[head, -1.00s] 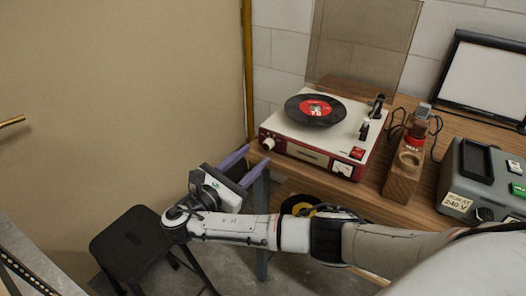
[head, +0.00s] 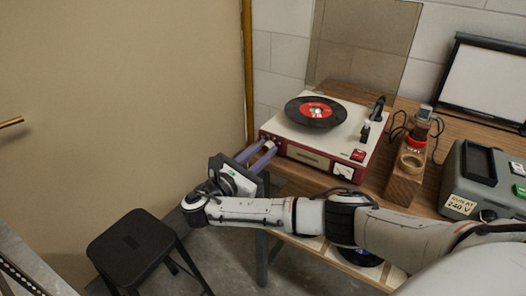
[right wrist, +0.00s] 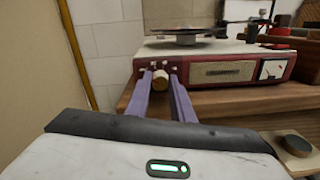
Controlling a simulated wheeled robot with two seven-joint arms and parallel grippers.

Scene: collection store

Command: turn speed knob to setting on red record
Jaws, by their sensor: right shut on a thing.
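The record player (head: 318,159), with a cream top and dark red front, stands on the wooden bench; its front also shows in the right wrist view (right wrist: 205,73). A black record (head: 296,104) with a red label (head: 316,111) lies on its platter; I cannot read the label's marking. My left gripper is out of view.
A black stool (head: 132,244) stands on the floor at left. A wooden block with a round recess (head: 405,180) and a grey 240 V box (head: 458,185) stand right of the player. A clear lid (head: 358,45) rises behind it.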

